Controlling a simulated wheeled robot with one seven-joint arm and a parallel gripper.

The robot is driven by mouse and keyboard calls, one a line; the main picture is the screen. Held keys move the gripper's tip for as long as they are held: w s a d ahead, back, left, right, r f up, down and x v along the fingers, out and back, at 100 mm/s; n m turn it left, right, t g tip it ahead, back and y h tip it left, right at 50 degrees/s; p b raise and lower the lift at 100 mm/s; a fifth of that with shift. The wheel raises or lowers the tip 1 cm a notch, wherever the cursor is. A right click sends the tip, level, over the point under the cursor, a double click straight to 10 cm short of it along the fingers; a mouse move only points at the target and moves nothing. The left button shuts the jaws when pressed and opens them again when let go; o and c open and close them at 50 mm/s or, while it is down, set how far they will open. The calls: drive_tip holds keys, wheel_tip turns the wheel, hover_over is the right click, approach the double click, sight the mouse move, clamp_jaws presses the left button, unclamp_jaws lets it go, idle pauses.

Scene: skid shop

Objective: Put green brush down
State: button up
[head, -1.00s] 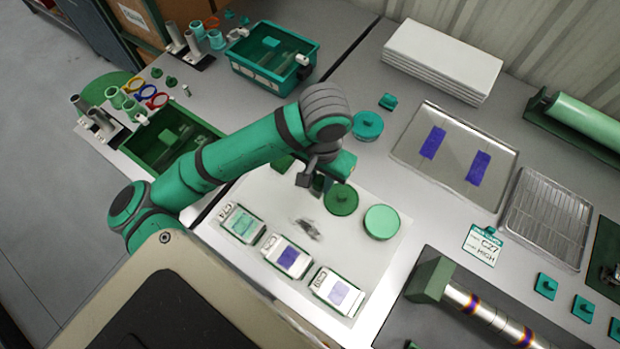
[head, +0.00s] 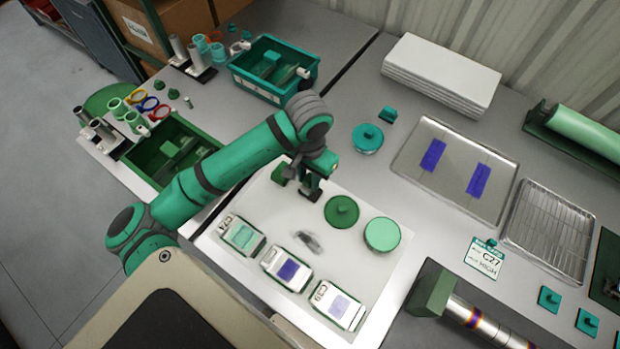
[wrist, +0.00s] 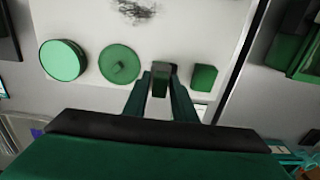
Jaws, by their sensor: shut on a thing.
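My gripper (head: 308,190) is over the upper part of the white sheet (head: 385,282), left of the dark green round lid (head: 341,211). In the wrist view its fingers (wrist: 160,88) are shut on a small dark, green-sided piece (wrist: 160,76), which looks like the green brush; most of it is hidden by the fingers. I cannot tell whether it touches the sheet. A separate green block (head: 283,173) stands just left of my gripper; it shows right of the fingers in the wrist view (wrist: 203,77).
A light green round tin (head: 382,234) is right of the dark lid. A dark smudge (head: 307,243) marks the sheet. Several white-and-green boxes (head: 287,270) line its front edge. A green bin (head: 150,160) is left, a teal bin (head: 240,75) behind. A metal tray (head: 448,190) lies right.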

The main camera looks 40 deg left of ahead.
drive_tip(key=shift+w+a+f, duration=0.25)
drive_tip(key=shift+w+f, duration=0.2)
drive_tip(key=shift+f, duration=0.65)
drive_tip(key=shift+w+a+f, duration=0.25)
drive_tip(key=shift+w+f, duration=0.2)
drive_tip(key=shift+f, duration=0.7)
drive_tip(key=shift+w+a+f, duration=0.25)
drive_tip(key=shift+w+f, duration=0.2)
drive_tip(key=shift+f, duration=0.65)
drive_tip(key=shift+f, duration=0.55)
drive_tip(key=o, duration=1)
wheel_tip(320, 180, up, 13)
drive_tip(key=shift+r, duration=0.1)
